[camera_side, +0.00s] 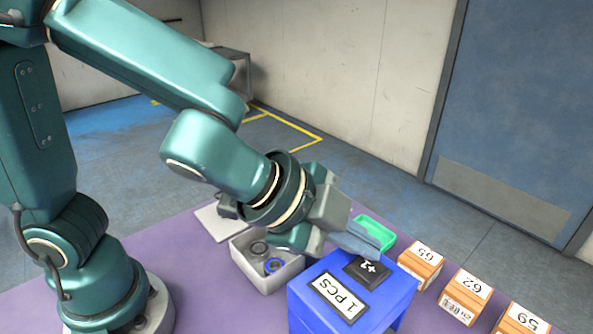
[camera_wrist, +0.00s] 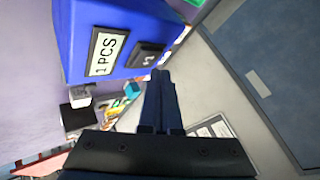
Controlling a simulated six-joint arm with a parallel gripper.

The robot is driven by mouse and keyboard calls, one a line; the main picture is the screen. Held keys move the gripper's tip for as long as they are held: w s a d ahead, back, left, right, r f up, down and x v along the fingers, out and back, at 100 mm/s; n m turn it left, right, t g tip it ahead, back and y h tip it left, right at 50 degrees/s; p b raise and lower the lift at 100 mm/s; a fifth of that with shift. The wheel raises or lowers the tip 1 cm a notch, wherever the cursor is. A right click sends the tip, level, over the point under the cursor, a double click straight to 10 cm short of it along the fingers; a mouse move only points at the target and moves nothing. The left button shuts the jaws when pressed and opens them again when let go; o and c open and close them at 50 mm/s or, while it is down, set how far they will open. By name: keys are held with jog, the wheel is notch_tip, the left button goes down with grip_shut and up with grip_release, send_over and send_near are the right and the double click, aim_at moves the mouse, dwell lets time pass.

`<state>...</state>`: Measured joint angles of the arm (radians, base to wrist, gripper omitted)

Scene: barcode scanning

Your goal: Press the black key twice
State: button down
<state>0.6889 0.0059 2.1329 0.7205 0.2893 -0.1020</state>
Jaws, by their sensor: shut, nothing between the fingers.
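The black key (camera_side: 367,269), marked "+1", sits on top of a blue box (camera_side: 310,307) beside a "1 PCS" label (camera_side: 340,296). In the wrist view the key (camera_wrist: 147,56) shows on the blue box (camera_wrist: 76,45) just beyond my fingertips. My gripper (camera_side: 377,252) is shut and empty, its fingers slanting down to the right, close to the key's far edge in the side view. The closed fingers also show in the wrist view (camera_wrist: 160,74). I cannot tell whether the tips touch the key.
A grey bin (camera_side: 262,268) with ring-shaped parts stands left of the blue box. A green tray (camera_side: 374,232) lies behind it. Orange boxes with number labels, 65 (camera_side: 421,264), 62 (camera_side: 466,295) and 59 (camera_side: 522,320), line the right of the purple table (camera_side: 200,283).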

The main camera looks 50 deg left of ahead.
aim_at(358, 266)
jog(key=shift+f, duration=0.4)
jog(key=shift+f, duration=0.45)
dwell(0.6)
jog(key=shift+r, duration=0.85)
jog(key=shift+r, duration=0.1)
jog(key=shift+r, duration=2.45)
jog(key=shift+a, duration=0.1)
